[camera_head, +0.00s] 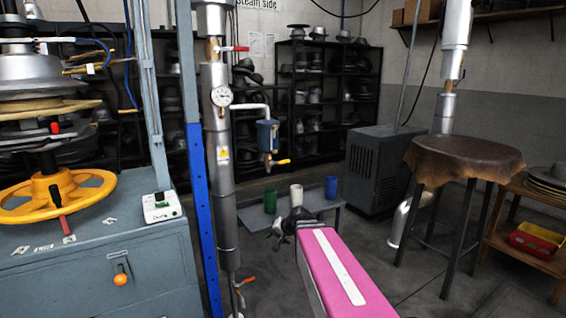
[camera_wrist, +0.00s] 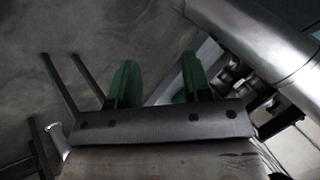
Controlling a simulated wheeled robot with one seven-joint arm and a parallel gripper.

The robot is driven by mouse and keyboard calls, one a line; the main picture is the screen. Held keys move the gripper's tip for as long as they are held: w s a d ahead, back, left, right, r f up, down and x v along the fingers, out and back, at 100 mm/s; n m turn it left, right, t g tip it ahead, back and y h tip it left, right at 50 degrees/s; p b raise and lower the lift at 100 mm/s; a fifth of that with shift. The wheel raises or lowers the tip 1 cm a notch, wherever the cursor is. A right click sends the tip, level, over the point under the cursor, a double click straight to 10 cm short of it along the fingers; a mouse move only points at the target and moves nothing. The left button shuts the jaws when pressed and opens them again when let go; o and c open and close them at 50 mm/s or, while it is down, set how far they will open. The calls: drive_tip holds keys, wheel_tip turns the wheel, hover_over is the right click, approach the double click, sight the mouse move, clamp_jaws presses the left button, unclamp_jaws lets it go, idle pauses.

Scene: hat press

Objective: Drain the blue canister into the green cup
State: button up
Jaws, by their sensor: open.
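The blue canister (camera_head: 268,136) hangs on a white elbow pipe beside the tall silver pipe, with a yellow-handled valve (camera_head: 282,161) at its bottom. The green cup (camera_head: 270,201) stands upright on a low grey table, left of the white and blue cups and below the canister. My gripper (camera_head: 279,231) is at the end of my pink arm, in front of the table and lower than the canister. In the wrist view my gripper (camera_wrist: 159,65) has its two green fingers apart, with nothing clearly held. A small green patch shows between them; I cannot tell what it is.
The grey table (camera_head: 325,200) also holds a white cup (camera_head: 296,197) and a blue cup (camera_head: 331,187). The silver pipe (camera_head: 221,160) and blue post (camera_head: 203,220) stand left of my arm. A leather-topped stool (camera_head: 462,158) stands right. Floor between is clear.

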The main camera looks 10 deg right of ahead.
drive_tip(key=w+d+r+m+t+y, duration=0.1)
drive_tip(key=w+d+r+m+t, duration=0.1)
drive_tip(key=w+r+t, duration=0.3)
drive_tip(key=w+d+r+m+t, duration=0.1)
drive_tip(key=w+d+r+m, duration=0.2)
drive_tip(key=r, duration=0.4)
drive_tip(key=m+t+h, duration=0.1)
drive_tip(key=m+t, duration=0.4)
approach(284, 162)
drive_tip(key=x, duration=1)
drive_tip(key=shift+w, duration=0.3)
clamp_jaws()
